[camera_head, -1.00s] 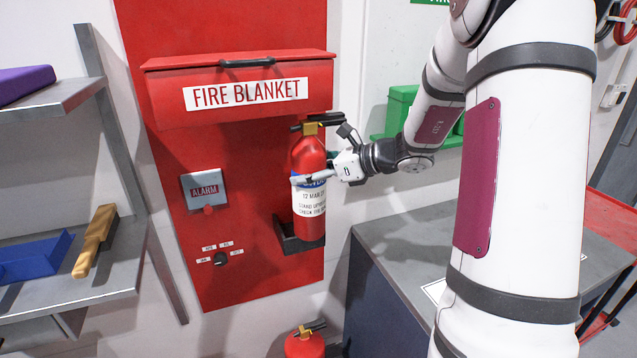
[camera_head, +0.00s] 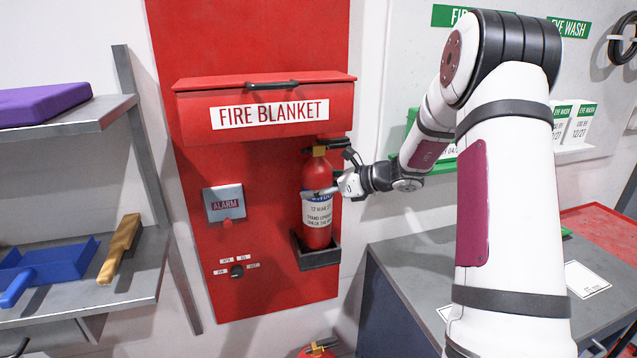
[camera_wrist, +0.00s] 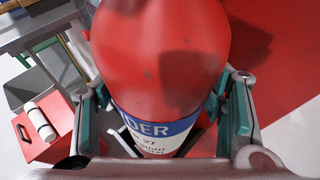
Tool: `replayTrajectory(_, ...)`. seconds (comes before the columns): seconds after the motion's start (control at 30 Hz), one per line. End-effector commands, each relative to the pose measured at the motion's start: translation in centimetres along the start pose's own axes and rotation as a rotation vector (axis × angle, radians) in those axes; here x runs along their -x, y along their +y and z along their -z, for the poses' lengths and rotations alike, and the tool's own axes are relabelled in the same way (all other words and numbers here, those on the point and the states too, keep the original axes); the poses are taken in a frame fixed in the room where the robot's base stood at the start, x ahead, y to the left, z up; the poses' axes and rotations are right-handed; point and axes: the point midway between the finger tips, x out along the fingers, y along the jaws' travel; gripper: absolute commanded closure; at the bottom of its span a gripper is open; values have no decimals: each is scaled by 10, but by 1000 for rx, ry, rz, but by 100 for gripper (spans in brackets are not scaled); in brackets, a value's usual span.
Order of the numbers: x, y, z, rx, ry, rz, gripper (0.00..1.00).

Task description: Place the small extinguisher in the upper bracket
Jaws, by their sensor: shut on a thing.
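The small red extinguisher (camera_head: 317,178), with a white and blue label and black handle, stands upright at the black upper bracket (camera_head: 318,259) on the red panel. Its base appears to be inside the bracket, behind the front lip; whether it rests on the bottom is hidden. My gripper (camera_head: 326,192) comes from the right and is shut around the extinguisher's body near the label's top. In the wrist view the extinguisher (camera_wrist: 160,50) fills the middle, between the two fingers of my gripper (camera_wrist: 160,100).
A red fire blanket box (camera_head: 265,105) juts out just above the extinguisher. An alarm box (camera_head: 223,203) and a knob (camera_head: 237,271) are to the left. Another red extinguisher (camera_head: 317,351) stands below. A grey cabinet (camera_head: 420,270) is at right, and shelves (camera_head: 75,295) at left.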

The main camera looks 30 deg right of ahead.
Motion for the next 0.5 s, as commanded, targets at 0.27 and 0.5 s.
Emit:
replayTrajectory(0.27, -12, 0, 25, 0, -6, -2, 98)
replayTrajectory(0.5, -16, -3, 29, 4, -6, -1, 98)
